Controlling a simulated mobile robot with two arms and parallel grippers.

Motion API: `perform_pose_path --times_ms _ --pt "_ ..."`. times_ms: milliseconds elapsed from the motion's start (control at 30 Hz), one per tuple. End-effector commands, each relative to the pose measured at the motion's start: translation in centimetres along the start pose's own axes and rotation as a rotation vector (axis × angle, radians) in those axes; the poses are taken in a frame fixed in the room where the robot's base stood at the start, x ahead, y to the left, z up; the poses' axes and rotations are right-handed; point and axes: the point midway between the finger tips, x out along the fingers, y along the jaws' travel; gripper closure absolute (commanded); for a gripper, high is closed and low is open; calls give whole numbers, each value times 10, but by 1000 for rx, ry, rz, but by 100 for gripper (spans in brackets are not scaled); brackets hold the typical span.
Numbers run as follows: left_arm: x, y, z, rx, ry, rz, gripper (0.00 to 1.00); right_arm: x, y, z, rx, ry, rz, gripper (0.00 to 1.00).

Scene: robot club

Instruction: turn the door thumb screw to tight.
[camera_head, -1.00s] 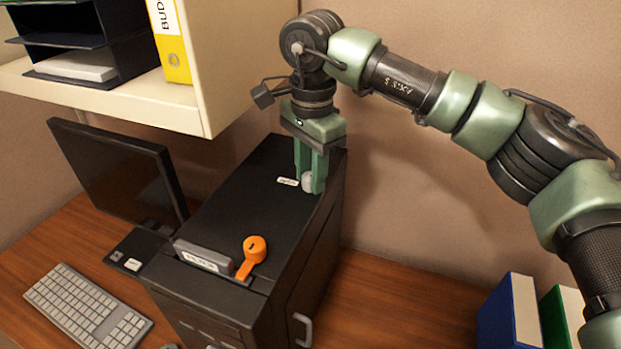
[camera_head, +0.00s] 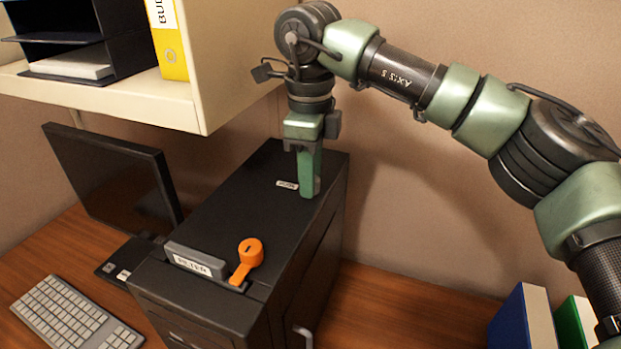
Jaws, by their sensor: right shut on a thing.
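The black computer tower (camera_head: 225,225) stands on the wooden desk. My right gripper (camera_head: 309,192) points straight down at the far right part of its top, beside a small white label (camera_head: 287,184). The gripper is shut on the door thumb screw, a pale round knob that its green fingers now hide. The fingers line up one behind the other in this view. How tight the screw is cannot be seen. My left gripper is not in view.
An orange lever (camera_head: 249,255) and a grey block labelled FILTER (camera_head: 195,262) sit at the tower's front top edge. A monitor (camera_head: 112,180) and keyboard (camera_head: 75,317) stand left. A shelf (camera_head: 110,100) overhangs the back left. Binders (camera_head: 523,320) stand at right.

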Motion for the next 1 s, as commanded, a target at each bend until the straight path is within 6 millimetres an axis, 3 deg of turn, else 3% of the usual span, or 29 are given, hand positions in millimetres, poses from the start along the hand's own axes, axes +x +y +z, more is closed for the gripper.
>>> perform_pose_path --times_ms 433,1000 --pt "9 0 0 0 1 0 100 0 0 0 266 8 -2 100" --pt "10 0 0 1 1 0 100 0 0 0 321 9 -1 100"
